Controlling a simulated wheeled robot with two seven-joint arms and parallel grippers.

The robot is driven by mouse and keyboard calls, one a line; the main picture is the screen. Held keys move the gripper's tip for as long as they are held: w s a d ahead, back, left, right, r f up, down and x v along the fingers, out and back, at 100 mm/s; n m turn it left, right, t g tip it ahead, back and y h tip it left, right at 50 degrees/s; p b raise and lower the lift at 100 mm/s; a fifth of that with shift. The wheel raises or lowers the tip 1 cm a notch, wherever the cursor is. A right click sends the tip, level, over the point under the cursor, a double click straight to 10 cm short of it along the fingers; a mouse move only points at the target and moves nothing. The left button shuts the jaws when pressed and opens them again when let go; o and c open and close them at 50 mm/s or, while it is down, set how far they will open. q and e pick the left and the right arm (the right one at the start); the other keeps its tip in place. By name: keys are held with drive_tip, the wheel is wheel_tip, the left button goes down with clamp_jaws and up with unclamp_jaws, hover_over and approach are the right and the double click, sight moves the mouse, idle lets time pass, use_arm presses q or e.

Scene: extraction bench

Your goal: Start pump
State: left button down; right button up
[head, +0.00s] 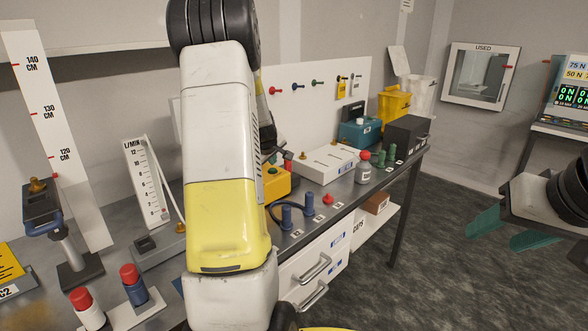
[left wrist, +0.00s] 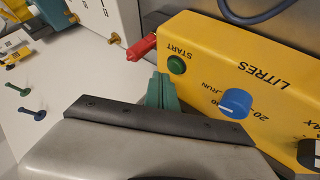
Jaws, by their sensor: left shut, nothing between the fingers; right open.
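The yellow pump box (head: 279,184) stands on the bench, partly hidden behind my left arm in the head view. In the left wrist view its yellow panel (left wrist: 208,58) carries a round green START button (left wrist: 177,65) and a blue knob (left wrist: 236,103) near the word RUN. My left gripper (left wrist: 162,88) is shut and empty, its green fingertips close to the START button; I cannot tell whether they touch the panel. In the head view this gripper is hidden behind the arm. My right gripper (head: 507,231) is open and empty at the right, over the floor.
A flow gauge (head: 146,180) and red-capped bottles (head: 135,285) stand on the left of the bench. Blue fittings (head: 286,217) with a hose, a white box (head: 325,164) and a grey bottle (head: 363,172) stand along it. Floor (head: 455,220) right of the bench is clear.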

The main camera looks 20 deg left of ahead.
sight(272, 170)
use_arm(q)
drive_tip(key=shift+f, duration=0.15)
idle(0.4)
drive_tip(key=shift+f, duration=0.25)
drive_tip(key=shift+f, duration=0.45)
idle(0.6)
drive_tip(key=shift+r, duration=0.85)
drive_tip(key=shift+r, duration=0.15)
drive_tip(key=shift+r, duration=2.4)
